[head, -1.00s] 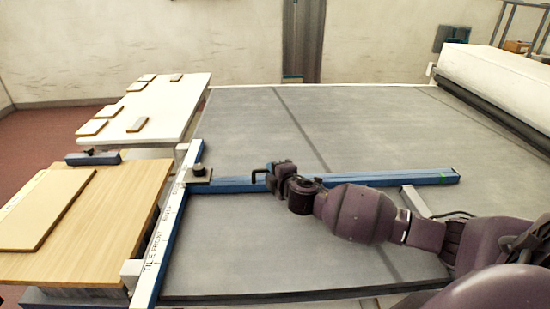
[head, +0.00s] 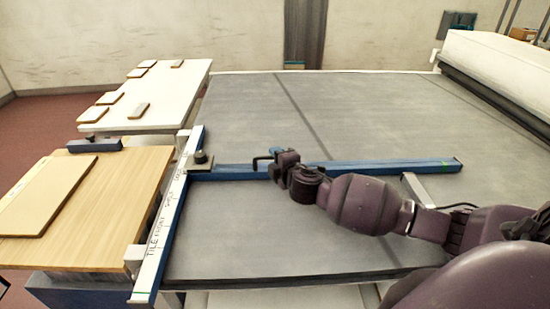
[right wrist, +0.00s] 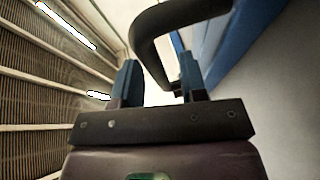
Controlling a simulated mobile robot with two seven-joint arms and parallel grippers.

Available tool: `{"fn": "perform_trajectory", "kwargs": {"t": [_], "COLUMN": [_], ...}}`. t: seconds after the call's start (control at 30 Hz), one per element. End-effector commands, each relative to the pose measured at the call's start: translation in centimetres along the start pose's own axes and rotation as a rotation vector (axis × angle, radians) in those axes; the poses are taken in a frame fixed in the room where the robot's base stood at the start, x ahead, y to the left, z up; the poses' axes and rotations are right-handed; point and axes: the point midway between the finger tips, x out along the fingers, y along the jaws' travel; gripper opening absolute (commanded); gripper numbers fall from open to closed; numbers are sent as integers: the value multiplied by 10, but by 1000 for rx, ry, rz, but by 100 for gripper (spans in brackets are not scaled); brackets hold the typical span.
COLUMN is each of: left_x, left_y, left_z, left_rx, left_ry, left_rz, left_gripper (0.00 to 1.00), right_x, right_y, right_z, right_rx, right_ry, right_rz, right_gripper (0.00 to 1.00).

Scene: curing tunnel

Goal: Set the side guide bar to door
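The side guide bar (head: 385,166) is a long blue bar lying across the grey belt. Its left end has a dark block with a round black knob (head: 201,157), sitting on the lettered rail (head: 160,233) near the rail's far end. "TILE" and "FRONT" read at the near end; the farther words are too small to read surely. My right gripper (head: 270,164) is at the bar's black handle (head: 257,161). In the right wrist view the fingers (right wrist: 160,82) stand apart, with the curved handle (right wrist: 150,35) in front of them; contact is unclear. My left gripper is out of view.
The grey belt (head: 360,110) is broad and clear beyond the bar. A wooden table (head: 110,215) with a flat board (head: 45,195) stands at left, and a white table (head: 180,97) with several small tiles behind it. A white roller housing (head: 500,70) is at right.

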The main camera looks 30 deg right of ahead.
Motion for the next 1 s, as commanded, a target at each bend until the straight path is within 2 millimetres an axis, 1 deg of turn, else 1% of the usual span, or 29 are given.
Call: {"fn": "perform_trajectory", "kwargs": {"t": [0.3,0.5,0.6,0.7,1.0], "left_x": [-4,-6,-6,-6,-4], "left_y": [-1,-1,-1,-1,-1], "left_z": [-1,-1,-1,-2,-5], "left_rx": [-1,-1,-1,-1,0], "left_ry": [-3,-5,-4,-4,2], "left_rz": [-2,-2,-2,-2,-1], "left_gripper": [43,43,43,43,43], "right_x": [-55,-84,-92,-97,-99], "right_y": [-1,0,0,0,0], "right_z": [0,0,0,0,0], "right_rx": [0,1,1,0,0], "right_ry": [1,1,1,1,1], "right_rz": [-2,-2,-1,0,0], "right_gripper": [39,39,39,39,39]}}
